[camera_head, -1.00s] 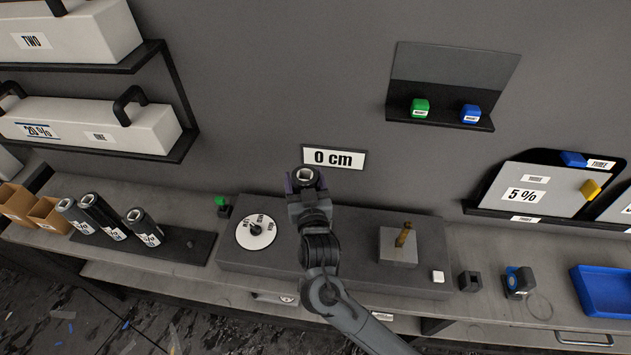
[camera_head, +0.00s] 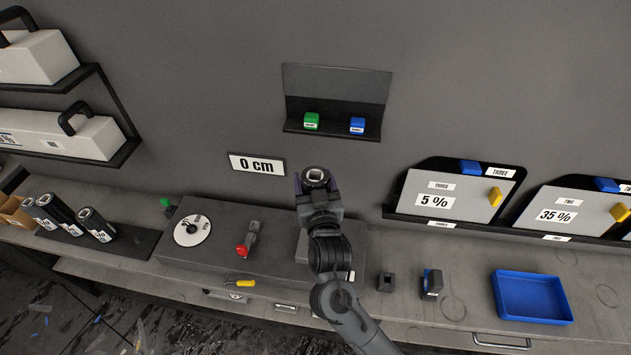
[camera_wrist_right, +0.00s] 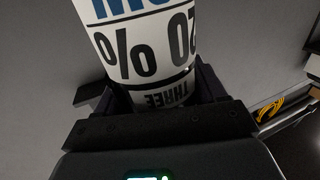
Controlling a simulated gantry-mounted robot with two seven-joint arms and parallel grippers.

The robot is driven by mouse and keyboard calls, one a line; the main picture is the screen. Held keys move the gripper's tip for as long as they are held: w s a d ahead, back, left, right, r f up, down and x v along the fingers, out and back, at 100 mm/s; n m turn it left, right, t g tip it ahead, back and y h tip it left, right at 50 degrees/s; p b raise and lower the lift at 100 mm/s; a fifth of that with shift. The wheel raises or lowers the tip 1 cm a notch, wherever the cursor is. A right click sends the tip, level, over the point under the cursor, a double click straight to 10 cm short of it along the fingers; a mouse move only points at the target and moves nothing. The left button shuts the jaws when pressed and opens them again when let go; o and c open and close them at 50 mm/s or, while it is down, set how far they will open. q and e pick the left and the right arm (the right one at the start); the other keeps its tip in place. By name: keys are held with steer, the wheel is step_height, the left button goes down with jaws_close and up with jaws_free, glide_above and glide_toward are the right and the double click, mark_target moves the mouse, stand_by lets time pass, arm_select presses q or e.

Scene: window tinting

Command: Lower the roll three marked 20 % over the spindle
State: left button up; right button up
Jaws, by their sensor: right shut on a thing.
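The roll (camera_head: 316,175) is upright in my right gripper (camera_head: 312,190), and its open top faces the head camera. In the right wrist view the roll (camera_wrist_right: 145,50) has a white label reading "20 %" and "THREE", upside down. My right gripper is shut around it. The grey block (camera_head: 303,245) that bears the spindle is partly behind my right arm. The spindle itself is hidden in the current head view, so I cannot tell the roll's height or alignment over it. My left gripper is not in view.
On the dark bench box are a round dial (camera_head: 192,230) and a red-tipped lever (camera_head: 243,250). More rolls (camera_head: 96,224) stand at left. A "0 cm" sign (camera_head: 257,164) is on the wall. A blue tray (camera_head: 534,297) lies at right.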

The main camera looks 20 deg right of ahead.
steer(key=shift+w+a, duration=0.1)
stand_by(0.3)
steer(key=shift+r+p, duration=0.1)
steer(key=shift+p, duration=0.35)
steer(key=shift+f+b, duration=1.05)
steer(key=shift+f, duration=0.8)
steer(key=shift+f+b, duration=1.35)
steer(key=shift+f, duration=1.25)
step_height(320, 180, down, 8)
steer(key=b, duration=0.4)
steer(key=shift+r, duration=0.1)
steer(key=shift+f, duration=0.25)
